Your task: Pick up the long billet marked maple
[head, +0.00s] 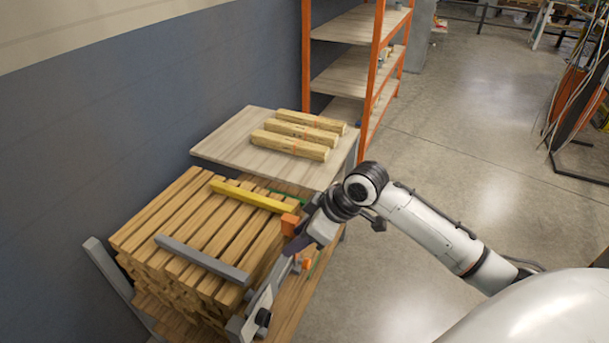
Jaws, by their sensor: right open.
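Three long pale wood billets lie side by side on a light wooden tabletop (225,153): a far one (310,121), a middle one (301,132) and a near one (289,145). Each has small orange marks; I cannot read them, so I cannot tell which says maple. My right gripper (297,240) is open, in front of this table and beside the right edge of the wood stack, apart from the billets. Its fingers are partly hidden and I see nothing held in it. My left gripper is out of view.
A stack of wood strips (205,225) stands in front of the table, with a yellow bar (253,196) and a grey bar (202,260) across it. An orange-framed shelf (340,84) stands behind. A blue-grey wall (120,120) is at left.

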